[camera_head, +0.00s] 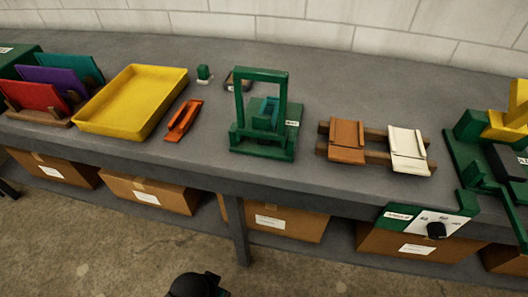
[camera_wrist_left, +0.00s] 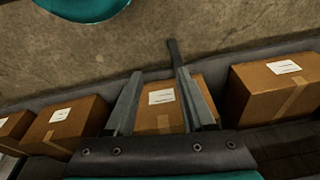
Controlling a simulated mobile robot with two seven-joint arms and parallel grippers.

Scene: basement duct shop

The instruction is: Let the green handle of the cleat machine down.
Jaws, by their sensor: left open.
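A green machine (camera_head: 262,146) stands near the middle of the bench in the head view, with a small white label on its right side. I take it for the cleat machine, but its label is too small to read. Its green handle (camera_head: 261,75) is a tall frame that stands upright, raised above the base. My left gripper (camera_wrist_left: 160,75) shows in the left wrist view, open and empty. It is away from the machine, with cardboard boxes behind its fingers. My right gripper is not in view.
Left of the machine lie an orange tool (camera_head: 183,121) and a yellow tray (camera_head: 132,100). To its right, a wooden rack holds a brown panel (camera_head: 347,138) and a cream panel (camera_head: 408,147). A green and yellow machine (camera_head: 470,150) stands far right. Cardboard boxes (camera_head: 150,192) fill the lower shelf.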

